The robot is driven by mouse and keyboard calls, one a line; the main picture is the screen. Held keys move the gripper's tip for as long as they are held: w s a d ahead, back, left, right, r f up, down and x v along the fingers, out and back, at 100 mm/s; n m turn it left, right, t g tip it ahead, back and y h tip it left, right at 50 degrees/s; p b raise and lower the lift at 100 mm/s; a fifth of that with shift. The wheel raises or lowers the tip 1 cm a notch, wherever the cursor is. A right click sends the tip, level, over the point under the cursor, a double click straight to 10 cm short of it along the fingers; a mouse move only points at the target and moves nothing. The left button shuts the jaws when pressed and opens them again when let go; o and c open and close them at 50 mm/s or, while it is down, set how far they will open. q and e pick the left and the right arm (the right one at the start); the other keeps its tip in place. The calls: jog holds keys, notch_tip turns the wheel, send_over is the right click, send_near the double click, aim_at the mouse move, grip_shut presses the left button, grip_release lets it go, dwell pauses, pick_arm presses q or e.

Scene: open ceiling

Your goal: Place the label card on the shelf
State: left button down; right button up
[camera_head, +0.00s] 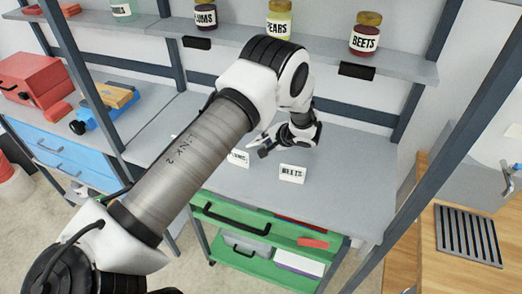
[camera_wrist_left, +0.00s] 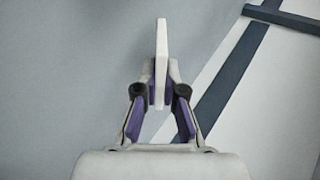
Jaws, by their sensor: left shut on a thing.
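My left gripper (camera_head: 262,148) is shut on a white label card (camera_wrist_left: 162,48), which stands edge-on between its fingers in the left wrist view; its print cannot be read. The gripper is low over the grey worktop. The shelf (camera_head: 312,46) above carries jars of plums (camera_head: 205,15), pears (camera_head: 278,20) and beets (camera_head: 364,37). Black holders (camera_head: 197,43) (camera_head: 357,71) sit on its front edge.
My left arm crosses the middle of the head view and hides part of the shelf edge. Dark uprights (camera_head: 405,150) frame the rack. Green drawers (camera_head: 250,225) are below the worktop. A red toolbox (camera_head: 30,80) is at left. The worktop right of the BEETS card is clear.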

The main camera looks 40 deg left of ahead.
pick_arm(q)
jog(key=c, duration=1.4)
grip_release()
jog(key=shift+c, duration=0.2)
jog(key=p+v, duration=0.2)
jog(key=v, duration=0.6)
jog(key=shift+r, duration=0.1)
